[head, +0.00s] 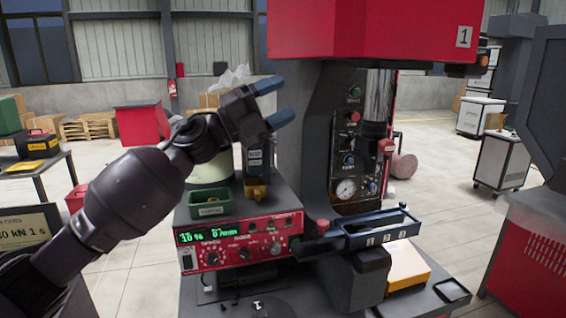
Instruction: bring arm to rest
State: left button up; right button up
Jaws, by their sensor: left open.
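My left arm (135,195) comes in from the left and reaches up over the bowl feeder. My left gripper (281,102) has two blue fingers. It is open and empty, held in the air above the feeder unit, with its fingers toward the grey column. A pale bowl-like part (213,170) is partly hidden behind my wrist. The red control box (240,242) with a green display stands below it. My right gripper does not show.
A green bin (209,203) sits on the control box. The red-topped press (372,30) stands right of the gripper, close to it. A blue three-slot tray (378,232) sticks out in front. Open floor (440,190) lies behind.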

pick_arm(q)
jog(key=s+a+f+n+t+y, duration=0.1)
jog(key=a+f+n+t+y, duration=0.4)
jog(key=f+n, duration=0.5)
jog(key=s+a+f+n+t+y, duration=0.1)
jog(key=a+f+n+t+y, duration=0.2)
jog(key=a+f+n+y, duration=0.65)
jog(key=s+a+f+n+t+y, duration=0.15)
jog(key=f+n+t, duration=0.25)
jog(key=f+n, duration=0.65)
jog(key=s+a+f+n+g+y, duration=0.1)
jog(key=s+a+f+g+y, duration=0.1)
jog(key=s+f, duration=0.7)
jog(key=s+a+f+n+g+y, duration=0.2)
jog(key=s+a+f, duration=0.3)
jog(key=s+f, duration=0.5)
jog(key=s+a+f+n+g+y, duration=0.1)
jog(key=s+a+f+g, duration=0.1)
jog(key=s+f, duration=0.7)
notch_tip(320, 180, down, 2)
jog(key=shift+s+a+n+y, duration=0.25)
jog(key=shift+a+n+y, duration=0.15)
jog(key=shift+a, duration=0.45)
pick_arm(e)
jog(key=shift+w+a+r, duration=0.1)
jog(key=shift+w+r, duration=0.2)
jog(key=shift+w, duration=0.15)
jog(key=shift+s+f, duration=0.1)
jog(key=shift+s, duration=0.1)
